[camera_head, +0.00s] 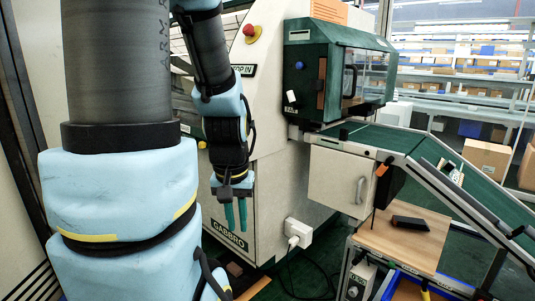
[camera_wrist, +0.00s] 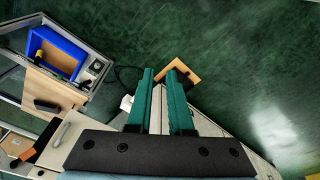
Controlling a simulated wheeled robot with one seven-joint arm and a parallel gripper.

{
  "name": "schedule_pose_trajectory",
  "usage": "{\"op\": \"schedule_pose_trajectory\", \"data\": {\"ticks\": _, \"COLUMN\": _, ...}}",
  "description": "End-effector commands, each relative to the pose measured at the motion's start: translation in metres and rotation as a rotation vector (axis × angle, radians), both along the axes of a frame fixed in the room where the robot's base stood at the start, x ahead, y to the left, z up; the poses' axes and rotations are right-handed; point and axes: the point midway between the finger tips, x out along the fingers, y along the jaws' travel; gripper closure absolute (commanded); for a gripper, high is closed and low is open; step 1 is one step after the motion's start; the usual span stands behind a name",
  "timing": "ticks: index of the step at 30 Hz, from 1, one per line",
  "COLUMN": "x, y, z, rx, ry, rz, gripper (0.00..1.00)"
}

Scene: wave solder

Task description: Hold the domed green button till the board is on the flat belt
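My gripper (camera_head: 236,216) hangs fingers-down in front of the cream machine, empty, with a gap between its teal fingers. In the wrist view my gripper (camera_wrist: 159,78) is over the green floor, its fingers apart. I cannot make out a domed green button in either view.
A red knob (camera_head: 250,31) is on the cream machine, and a blue knob (camera_head: 298,65) on the housing. A small control box (camera_head: 358,282) stands beside a wooden shelf (camera_head: 405,240) bearing a dark object. A blue bin (camera_wrist: 58,48) shows in the wrist view. Cardboard boxes (camera_head: 487,158) stand behind.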

Motion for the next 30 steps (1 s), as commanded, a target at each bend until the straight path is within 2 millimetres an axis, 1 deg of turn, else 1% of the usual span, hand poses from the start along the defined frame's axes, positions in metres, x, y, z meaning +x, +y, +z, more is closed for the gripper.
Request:
{"op": "schedule_pose_trajectory", "data": {"ticks": 1, "x": 0.0000, "y": 0.0000, "z": 0.0000, "rx": 0.000, "ry": 0.000, "rz": 0.000, "gripper": 0.88}}
{"op": "schedule_pose_trajectory", "data": {"ticks": 4, "x": 0.0000, "y": 0.0000, "z": 0.0000, "rx": 0.000, "ry": 0.000, "rz": 0.000, "gripper": 0.99}}
{"op": "schedule_pose_trajectory", "data": {"ticks": 5, "x": 0.0000, "y": 0.0000, "z": 0.0000, "rx": 0.000, "ry": 0.000, "rz": 0.000, "gripper": 1.00}}
{"op": "schedule_pose_trajectory", "data": {"ticks": 30, "x": 0.0000, "y": 0.0000, "z": 0.0000, "rx": 0.000, "ry": 0.000, "rz": 0.000, "gripper": 1.00}}
